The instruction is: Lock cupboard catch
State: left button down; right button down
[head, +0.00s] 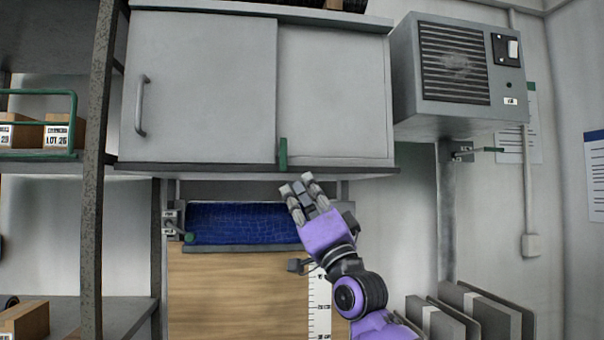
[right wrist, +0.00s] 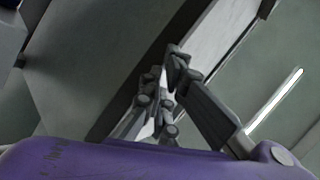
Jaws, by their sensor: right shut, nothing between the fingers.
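The grey cupboard (head: 205,85) hangs on the wall in the head view, with two sliding doors. The left door carries a vertical bar handle (head: 141,106) and overlaps the right door (head: 333,95). A green catch (head: 283,154) stands upright at the lower edge, where the doors meet. My right gripper (head: 296,186) is just below and slightly right of the catch, pointing up, apart from it. It is shut and empty; its fingers (right wrist: 170,85) also show in the right wrist view. The catch cannot be made out in the wrist view. My left gripper is not in view.
A grey vented box (head: 455,75) with a switch is on the wall at right. A blue mat (head: 240,222) lies below the cupboard, above a wooden panel (head: 235,295). A shelf post (head: 94,180) stands at left. Grey binders (head: 470,310) stand lower right.

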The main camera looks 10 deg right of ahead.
jog(key=shift+f, duration=0.15)
